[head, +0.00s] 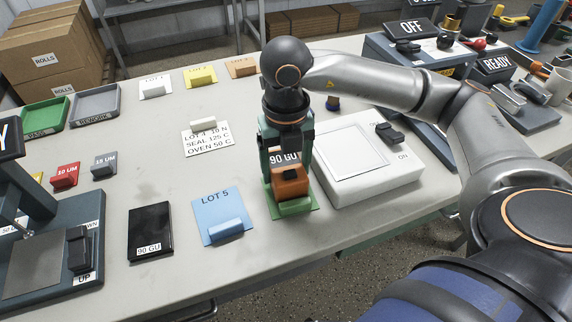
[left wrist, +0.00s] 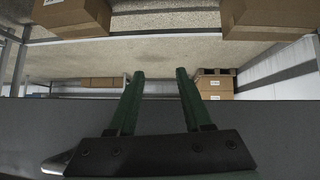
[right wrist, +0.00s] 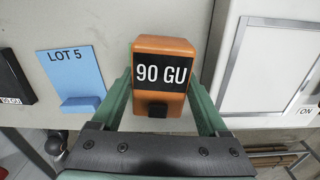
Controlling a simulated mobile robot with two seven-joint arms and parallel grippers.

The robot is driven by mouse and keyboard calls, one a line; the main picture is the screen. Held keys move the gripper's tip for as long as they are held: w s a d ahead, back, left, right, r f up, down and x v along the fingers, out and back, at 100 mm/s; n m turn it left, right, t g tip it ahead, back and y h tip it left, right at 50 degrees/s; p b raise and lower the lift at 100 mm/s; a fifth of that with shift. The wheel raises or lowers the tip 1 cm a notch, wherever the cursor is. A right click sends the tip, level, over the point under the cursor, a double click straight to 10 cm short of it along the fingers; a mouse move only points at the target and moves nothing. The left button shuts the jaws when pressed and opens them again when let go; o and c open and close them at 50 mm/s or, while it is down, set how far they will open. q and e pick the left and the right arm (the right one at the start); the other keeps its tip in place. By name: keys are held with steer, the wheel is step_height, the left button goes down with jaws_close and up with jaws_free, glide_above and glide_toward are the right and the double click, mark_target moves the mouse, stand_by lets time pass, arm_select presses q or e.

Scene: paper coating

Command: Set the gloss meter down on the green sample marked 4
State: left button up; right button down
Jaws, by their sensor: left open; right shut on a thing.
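The gloss meter (head: 291,187) is an orange block with a dark panel reading 90 GU; it also fills the middle of the right wrist view (right wrist: 164,80). My right gripper (head: 287,165) points down and is shut on the meter, one green finger on each side. The green sample (head: 293,210) lies directly under the meter, with its green block at the front edge. The meter and gripper cover most of this sample, so its mark is hidden. I cannot tell whether the meter touches it. My left gripper (left wrist: 160,75) is open and empty, away from the table.
A blue LOT 5 sample (head: 219,210) lies left of the meter, then a black 90 GU tile (head: 151,230). A white device (head: 363,185) with a flat top stands close on the right. A white label card (head: 206,145) lies behind, left.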

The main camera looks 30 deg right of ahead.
arm_select(q)
steer(key=shift+f, duration=0.2)
arm_select(e)
steer(key=shift+c, duration=1.4)
jaws_free()
steer(key=shift+o, duration=1.4)
arm_select(q)
steer(key=shift+s+f, duration=0.1)
steer(key=shift+s, duration=0.1)
steer(key=shift+a+r+p, duration=0.75)
steer(key=shift+r+p, duration=0.1)
steer(key=shift+p, duration=0.3)
arm_select(e)
step_height(320, 180, up, 12)
steer(key=shift+r, duration=0.25)
